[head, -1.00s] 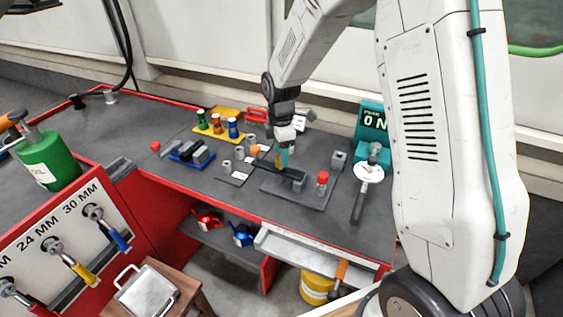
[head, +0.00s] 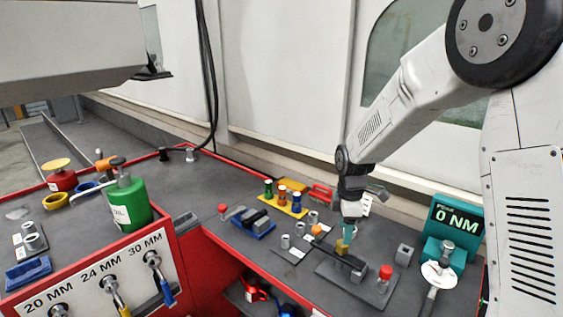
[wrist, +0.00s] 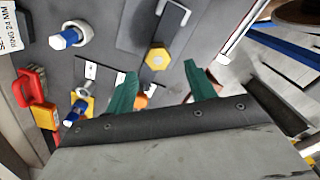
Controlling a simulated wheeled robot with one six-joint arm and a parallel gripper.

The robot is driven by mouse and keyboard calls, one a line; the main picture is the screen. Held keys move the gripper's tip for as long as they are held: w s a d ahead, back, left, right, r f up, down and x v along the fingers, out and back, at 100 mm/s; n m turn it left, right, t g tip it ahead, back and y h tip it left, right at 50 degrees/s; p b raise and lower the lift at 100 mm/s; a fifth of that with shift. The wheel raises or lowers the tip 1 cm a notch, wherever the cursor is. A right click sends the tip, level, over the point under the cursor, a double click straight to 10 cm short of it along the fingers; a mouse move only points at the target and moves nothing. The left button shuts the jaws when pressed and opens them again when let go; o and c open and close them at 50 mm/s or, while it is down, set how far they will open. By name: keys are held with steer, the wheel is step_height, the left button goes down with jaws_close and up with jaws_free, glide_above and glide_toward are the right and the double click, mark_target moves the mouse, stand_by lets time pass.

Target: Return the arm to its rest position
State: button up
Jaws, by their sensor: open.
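My gripper (head: 347,232) is at the end of my white arm, pointing down over the dark fixture plate (head: 330,277) on the grey workbench. In the wrist view its two teal fingers (wrist: 162,85) stand apart with nothing between them. A yellow hexagonal piece (wrist: 156,58) lies just beyond the fingertips there. In the head view the yellow piece (head: 342,247) is right below the fingers; I cannot tell whether they touch it. My arm is bent, reaching down from the upper right.
A teal torque display (head: 455,222) reading 0 NM stands right of the plate. A red-capped post (head: 385,272), a blue tray (head: 250,222) and a yellow rack (head: 287,202) of coloured sockets stand nearby. A green bottle (head: 128,205) is at left. Space above the bench looks open.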

steer(key=s+d+r+m, duration=0.1)
steer(key=s+r+m, duration=0.4)
steer(key=s, duration=0.6)
steer(key=s+d+r+m+t, duration=0.1)
steer(key=s+r+m, duration=0.5)
steer(key=s, duration=0.5)
steer(key=s+d+r+m, duration=0.1)
steer(key=s+r+m, duration=0.4)
steer(key=s, duration=0.6)
step_height(320, 180, up, 3)
steer(key=shift+s+f+t, duration=0.2)
steer(key=shift+s+t, duration=0.1)
steer(key=shift+s, duration=0.05)
steer(key=shift+c, duration=0.5)
